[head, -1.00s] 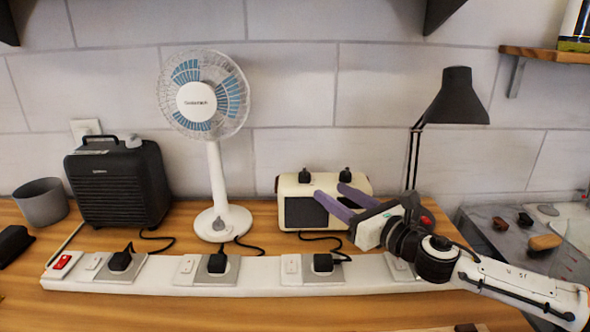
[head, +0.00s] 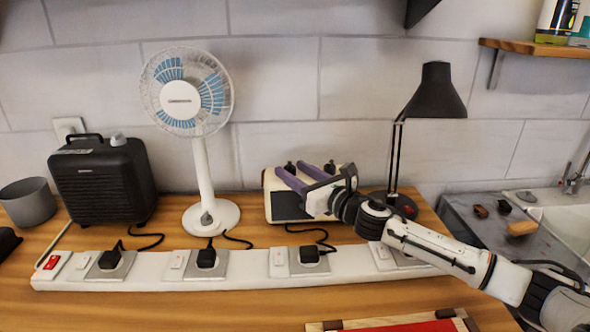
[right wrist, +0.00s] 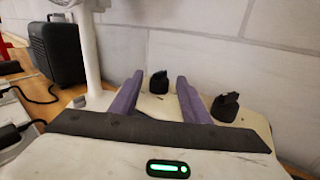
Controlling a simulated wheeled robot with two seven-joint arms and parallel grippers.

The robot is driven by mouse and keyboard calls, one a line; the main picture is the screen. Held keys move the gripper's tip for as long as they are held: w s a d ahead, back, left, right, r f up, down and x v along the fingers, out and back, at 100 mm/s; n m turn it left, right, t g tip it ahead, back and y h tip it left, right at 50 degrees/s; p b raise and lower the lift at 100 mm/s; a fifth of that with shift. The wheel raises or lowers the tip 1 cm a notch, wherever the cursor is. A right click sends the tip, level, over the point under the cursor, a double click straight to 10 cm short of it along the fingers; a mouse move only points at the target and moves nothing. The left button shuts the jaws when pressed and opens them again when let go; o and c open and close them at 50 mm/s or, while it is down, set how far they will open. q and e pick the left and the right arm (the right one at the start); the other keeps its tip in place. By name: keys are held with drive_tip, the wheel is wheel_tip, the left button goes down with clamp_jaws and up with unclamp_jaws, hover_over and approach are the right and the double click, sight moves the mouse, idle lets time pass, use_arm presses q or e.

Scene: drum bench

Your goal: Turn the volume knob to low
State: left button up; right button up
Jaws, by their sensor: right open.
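A cream radio (head: 270,180) with a dark front panel stands against the wall. It has a black left knob (head: 289,166) and a black right knob (head: 330,168) on top; I cannot read which is the volume. My right gripper (head: 294,171) is open and reaches over the radio from the right, its purple fingers towards the left knob. In the right wrist view, the left knob (right wrist: 159,82) shows between the open fingers (right wrist: 159,92), and the right knob (right wrist: 225,106) is outside them. I cannot tell if either finger touches. My left gripper is not in view.
A white fan (head: 200,165) stands left of the radio, a black heater (head: 103,182) farther left. A black desk lamp (head: 437,92) stands close behind my right arm. A white power strip (head: 140,275) with several plugs runs along the front.

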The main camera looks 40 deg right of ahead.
drive_tip(key=shift+w, duration=0.15)
drive_tip(key=shift+c, duration=0.3)
drive_tip(key=c, duration=1)
